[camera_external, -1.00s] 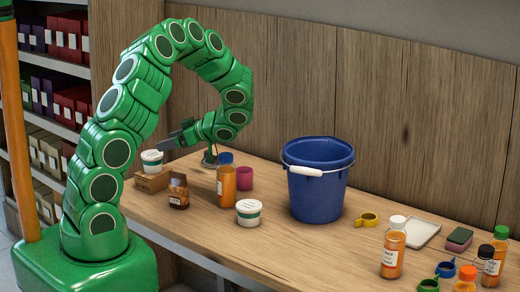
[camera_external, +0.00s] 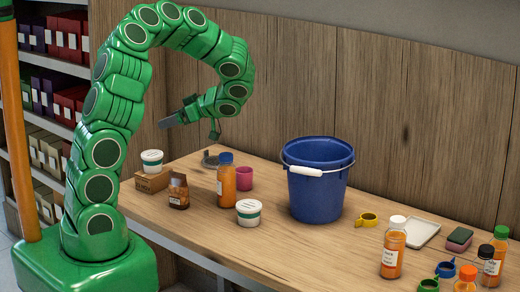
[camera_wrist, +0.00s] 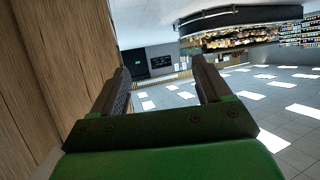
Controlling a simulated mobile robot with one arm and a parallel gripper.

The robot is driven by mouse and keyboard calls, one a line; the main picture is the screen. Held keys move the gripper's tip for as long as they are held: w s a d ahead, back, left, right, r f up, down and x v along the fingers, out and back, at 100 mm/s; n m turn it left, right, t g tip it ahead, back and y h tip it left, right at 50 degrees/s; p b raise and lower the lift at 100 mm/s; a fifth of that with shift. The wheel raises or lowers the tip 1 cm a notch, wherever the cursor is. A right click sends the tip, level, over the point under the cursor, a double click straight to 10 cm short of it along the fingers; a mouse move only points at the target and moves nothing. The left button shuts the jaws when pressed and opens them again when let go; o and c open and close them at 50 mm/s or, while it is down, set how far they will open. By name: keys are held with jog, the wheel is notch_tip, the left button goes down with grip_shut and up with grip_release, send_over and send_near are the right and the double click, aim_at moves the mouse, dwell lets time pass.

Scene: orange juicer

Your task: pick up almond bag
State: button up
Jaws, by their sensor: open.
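The almond bag seems to be the small brown bag (camera_external: 179,191) with a pale label, upright near the table's left front edge in the external view. My gripper (camera_external: 165,122) is raised above the back left of the table, well above the bag and apart from it. Its fingers point left. In the wrist view my gripper (camera_wrist: 158,76) is open, with nothing between its two dark fingers. The bag does not show in the wrist view.
Close to the bag are a cardboard box (camera_external: 152,181) with a white tub (camera_external: 152,161) on it, an orange bottle (camera_external: 226,181) and another tub (camera_external: 248,213). A blue bucket (camera_external: 315,190) stands mid-table. A wooden wall (camera_external: 380,110) runs behind.

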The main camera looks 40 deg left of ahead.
jog(key=m+t, duration=0.2)
send_over(187, 190)
jog(key=shift+s+a+f, duration=0.1)
jog(key=shift+a+f, duration=0.05)
jog(key=shift+f, duration=9.3)
jog(key=shift+x, duration=1.55)
jog(key=shift+f, duration=0.15)
jog(key=c, duration=1.1)
